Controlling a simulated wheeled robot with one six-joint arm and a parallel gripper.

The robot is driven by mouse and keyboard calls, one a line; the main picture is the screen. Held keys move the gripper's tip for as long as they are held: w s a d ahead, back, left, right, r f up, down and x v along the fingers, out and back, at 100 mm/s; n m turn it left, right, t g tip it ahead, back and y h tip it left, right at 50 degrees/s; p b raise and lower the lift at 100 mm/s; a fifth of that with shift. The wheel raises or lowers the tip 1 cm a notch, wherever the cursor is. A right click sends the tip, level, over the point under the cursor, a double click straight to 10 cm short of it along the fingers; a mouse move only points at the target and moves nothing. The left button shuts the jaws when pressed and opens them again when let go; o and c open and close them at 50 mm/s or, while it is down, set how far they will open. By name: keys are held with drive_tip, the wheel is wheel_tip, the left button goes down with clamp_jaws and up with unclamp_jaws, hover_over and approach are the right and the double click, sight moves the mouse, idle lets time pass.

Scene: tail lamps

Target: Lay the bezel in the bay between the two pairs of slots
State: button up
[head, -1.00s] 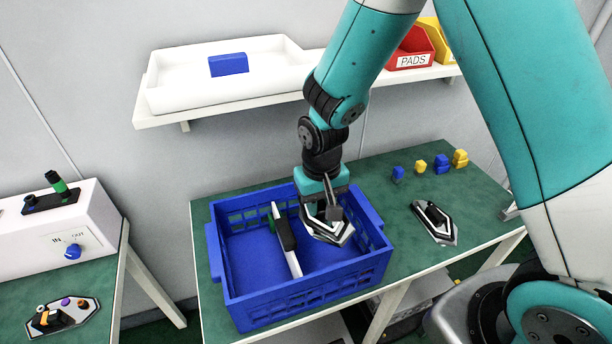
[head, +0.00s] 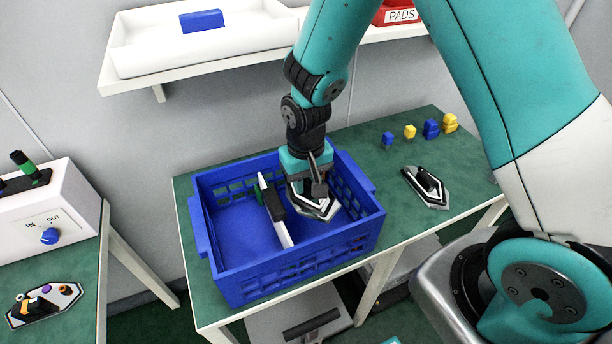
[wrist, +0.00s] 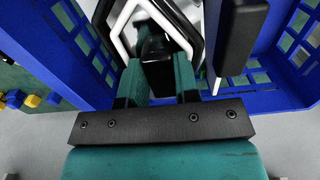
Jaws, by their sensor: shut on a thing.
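My gripper (head: 314,194) points down over the right part of a blue crate (head: 300,268). Its teal fingers (wrist: 158,82) are shut on the black grip of a white, dark-edged hexagonal frame, which looks like the bezel (head: 326,211). The bezel also shows in the wrist view (wrist: 185,18), ahead of the fingers. It is within the crate's outline; I cannot tell whether it touches the floor. A similar hexagonal piece (head: 427,187) with a black top lies on the green table, right of the crate. I cannot make out a bay with two pairs of slots.
A white upright piece with a black bar (head: 272,204) stands in the crate, left of the bezel. Small blue and yellow blocks (head: 431,129) stand at the table's back. A shelf holds a white tray (head: 140,62) and a red PADS bin (head: 398,14). A hexagonal plate (head: 45,303) lies left.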

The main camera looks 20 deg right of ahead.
sight(306, 221)
wheel_tip(306, 221, down, 11)
drive_tip(key=b, duration=0.7)
drive_tip(key=shift+f, duration=0.1)
drive_tip(key=o, duration=1)
wheel_tip(306, 221, up, 18)
drive_tip(key=shift+f, duration=0.25)
